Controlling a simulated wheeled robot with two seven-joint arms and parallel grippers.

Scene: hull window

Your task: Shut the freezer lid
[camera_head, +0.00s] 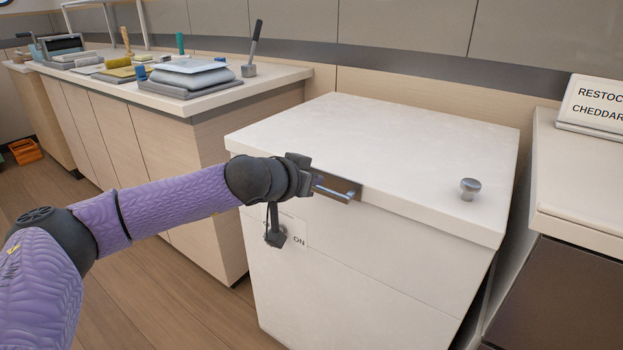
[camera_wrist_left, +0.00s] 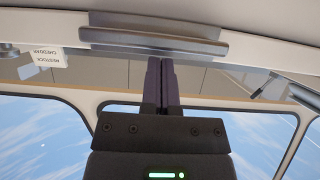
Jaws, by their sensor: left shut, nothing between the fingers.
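The white freezer (camera_head: 380,270) stands in the middle of the head view. Its lid (camera_head: 400,140) lies flat across the top, and I see no clear gap under its front edge. A metal bar handle (camera_head: 345,194) is fixed to the lid's front edge, and a round metal knob (camera_head: 470,188) stands on top at the right. My left gripper (camera_head: 309,182) is shut and empty at the left end of the handle. In the left wrist view, its closed fingers (camera_wrist_left: 161,62) point at the handle (camera_wrist_left: 153,41); contact cannot be told. My right gripper is out of view.
A wooden counter (camera_head: 200,180) with trays and tools stands to the left. A right-hand counter (camera_head: 585,205) carries a sign (camera_head: 594,103) reading "RESTOC… CHEDDAR", close beside the freezer. An orange crate (camera_head: 25,151) lies on the floor at far left. The lid's top holds only the knob.

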